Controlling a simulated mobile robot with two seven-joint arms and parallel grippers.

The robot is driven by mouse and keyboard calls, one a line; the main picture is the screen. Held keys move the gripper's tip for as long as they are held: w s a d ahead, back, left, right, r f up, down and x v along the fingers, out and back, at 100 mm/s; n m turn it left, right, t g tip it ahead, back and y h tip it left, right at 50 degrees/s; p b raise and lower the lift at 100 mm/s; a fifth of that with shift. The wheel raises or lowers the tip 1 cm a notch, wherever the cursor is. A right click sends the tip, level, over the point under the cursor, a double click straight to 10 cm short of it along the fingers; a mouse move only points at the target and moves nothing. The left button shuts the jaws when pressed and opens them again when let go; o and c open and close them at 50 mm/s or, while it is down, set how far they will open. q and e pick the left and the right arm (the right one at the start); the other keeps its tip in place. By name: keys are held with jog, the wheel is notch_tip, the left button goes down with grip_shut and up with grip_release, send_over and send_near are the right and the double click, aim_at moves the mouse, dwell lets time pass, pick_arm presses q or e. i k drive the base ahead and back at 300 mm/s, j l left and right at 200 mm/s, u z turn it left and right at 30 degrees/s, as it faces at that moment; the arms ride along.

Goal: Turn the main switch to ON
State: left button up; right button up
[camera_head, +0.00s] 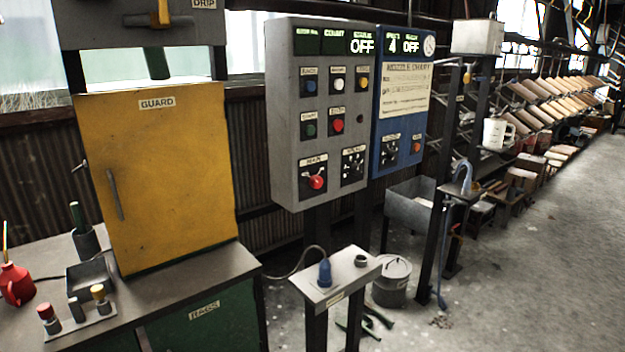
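The main switch (316,182) is a red rotary knob at the lower left of a grey control panel (285,120), under a small label that seems to read MAIN. The panel's display (362,43) shows OFF at its top right. Above the knob are blue, white, yellow, green and red buttons. A second dark selector (352,166) sits right of the red knob. Neither of my grippers is in the head view.
A blue panel (397,130) stands right of the grey one. A yellow GUARD door (160,190) stands at left on a bench. A small pedestal (336,277) with a blue plug (325,273) stands before the panel. A lidded bin (391,282) is beside it. Floor at right is clear.

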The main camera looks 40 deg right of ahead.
aim_at(315, 181)
jog(key=z, duration=1.25)
